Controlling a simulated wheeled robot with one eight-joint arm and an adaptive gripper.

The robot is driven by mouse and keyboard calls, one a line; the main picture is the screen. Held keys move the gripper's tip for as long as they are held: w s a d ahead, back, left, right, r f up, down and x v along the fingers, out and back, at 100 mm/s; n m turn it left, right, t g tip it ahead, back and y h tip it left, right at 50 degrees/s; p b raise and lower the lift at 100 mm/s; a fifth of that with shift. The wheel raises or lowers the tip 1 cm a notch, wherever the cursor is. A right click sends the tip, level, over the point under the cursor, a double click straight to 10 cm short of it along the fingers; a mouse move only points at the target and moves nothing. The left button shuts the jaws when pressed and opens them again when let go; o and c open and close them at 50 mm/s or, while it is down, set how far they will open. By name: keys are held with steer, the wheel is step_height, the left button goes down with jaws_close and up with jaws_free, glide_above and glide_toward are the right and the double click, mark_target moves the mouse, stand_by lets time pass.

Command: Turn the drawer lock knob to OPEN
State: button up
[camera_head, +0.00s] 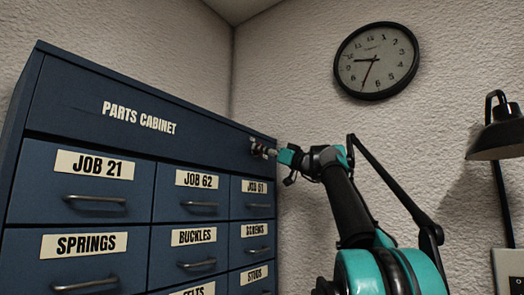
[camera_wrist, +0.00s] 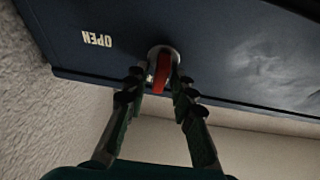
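The lock knob (camera_wrist: 162,72) shows in the wrist view as a red bar on a round pale metal base. It is on the dark blue face of the parts cabinet (camera_head: 60,98). The word OPEN (camera_wrist: 97,39) is printed upside down to the left of the knob. My gripper (camera_wrist: 158,84) is open, with one fingertip on each side of the red bar; I cannot tell whether either touches it. In the head view my gripper (camera_head: 262,150) is at the cabinet's upper right end, where the arm and fingers hide the knob.
Labelled drawers with metal handles, such as the JOB 62 drawer (camera_head: 195,206), fill the cabinet below the top panel. A textured wall stands close behind. A round clock (camera_head: 376,60) hangs above my arm. A black lamp (camera_head: 499,138) is at the far right.

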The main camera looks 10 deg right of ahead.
jaws_close()
steer(key=shift+m, duration=0.4)
steer(key=shift+w+d+f+m+t+h, duration=0.15)
steer(key=shift+m+h, duration=1.3)
steer(key=shift+m, duration=2.15)
steer(key=shift+w+d+f+m+t+h, duration=0.1)
steer(key=shift+m+h, duration=1.4)
steer(key=shift+m, duration=2.1)
steer(key=shift+w+d+f+m+t+h, duration=0.15)
steer(key=shift+m+h, duration=1.3)
steer(key=shift+m, duration=2.15)
steer(key=shift+s+a, duration=0.1)
steer(key=shift+o, duration=2.1)
jaws_free()
